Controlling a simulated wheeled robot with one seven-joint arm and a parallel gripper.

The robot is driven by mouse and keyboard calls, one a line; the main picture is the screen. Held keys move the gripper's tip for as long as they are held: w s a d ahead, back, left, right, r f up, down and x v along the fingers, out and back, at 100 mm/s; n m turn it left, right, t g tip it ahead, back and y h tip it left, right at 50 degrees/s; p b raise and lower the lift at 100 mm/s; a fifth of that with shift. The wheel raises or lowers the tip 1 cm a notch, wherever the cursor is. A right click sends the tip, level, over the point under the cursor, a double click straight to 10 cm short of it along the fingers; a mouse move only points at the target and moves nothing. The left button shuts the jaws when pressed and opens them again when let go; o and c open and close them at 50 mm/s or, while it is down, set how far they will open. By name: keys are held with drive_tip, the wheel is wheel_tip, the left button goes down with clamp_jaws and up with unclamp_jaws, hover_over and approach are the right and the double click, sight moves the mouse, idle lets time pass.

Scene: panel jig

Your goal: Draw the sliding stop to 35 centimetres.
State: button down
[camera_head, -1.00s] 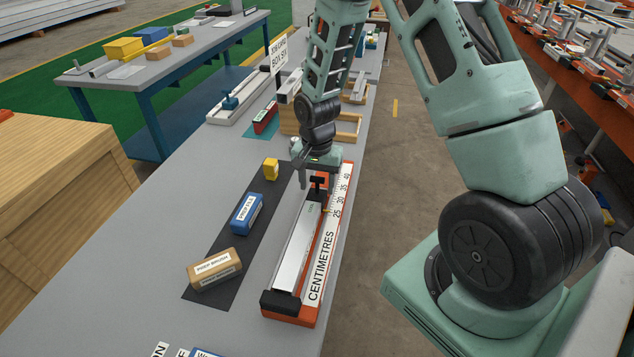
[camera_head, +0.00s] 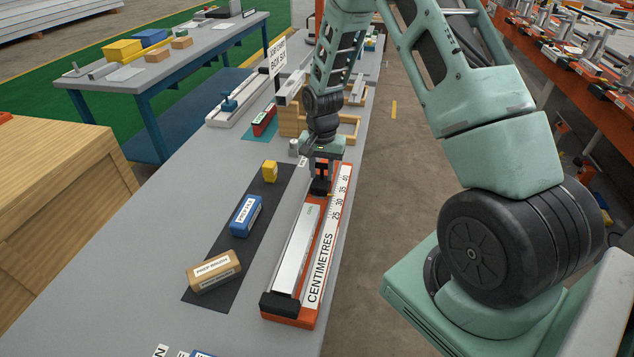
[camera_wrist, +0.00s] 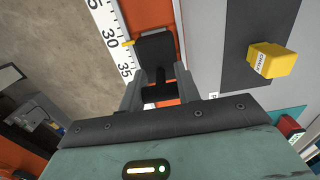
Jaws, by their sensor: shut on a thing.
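The orange jig (camera_head: 286,315) lies along the bench's right edge, with a white centimetre scale (camera_head: 322,258) on its right side and a silver panel (camera_head: 297,250) along it. The black sliding stop (camera_head: 320,187) is at the jig's far end; in the wrist view the stop (camera_wrist: 155,46) shows close up. My gripper (camera_head: 321,164) is shut on the stop's upright handle; its fingers (camera_wrist: 158,82) stand either side of it in the wrist view. The stop's small yellow pointer (camera_wrist: 128,43) is beside the 30 mark, short of 35. My gripper partly hides the handle.
Left of the jig, a dark mat (camera_head: 222,272) holds a yellow block (camera_head: 270,171), a blue block (camera_head: 246,215) and a brown brush block (camera_head: 213,271). A wooden frame (camera_head: 348,130) and a red block (camera_head: 264,122) stand farther back. Bare bench lies left of the mat.

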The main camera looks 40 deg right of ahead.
drive_tip(key=w+d, duration=0.1)
drive_tip(key=d, duration=0.1)
drive_tip(key=w+d, duration=0.1)
drive_tip(key=w, duration=0.1)
drive_tip(key=shift+d+r, duration=0.1)
drive_tip(key=shift+d, duration=0.25)
drive_tip(key=c, duration=1)
unclamp_jaws()
drive_tip(key=shift+s, duration=0.1)
wheel_tip(320, 180, up, 17)
drive_tip(key=b, duration=0.2)
drive_tip(key=shift+r, duration=0.2)
drive_tip(key=shift+a, duration=0.1)
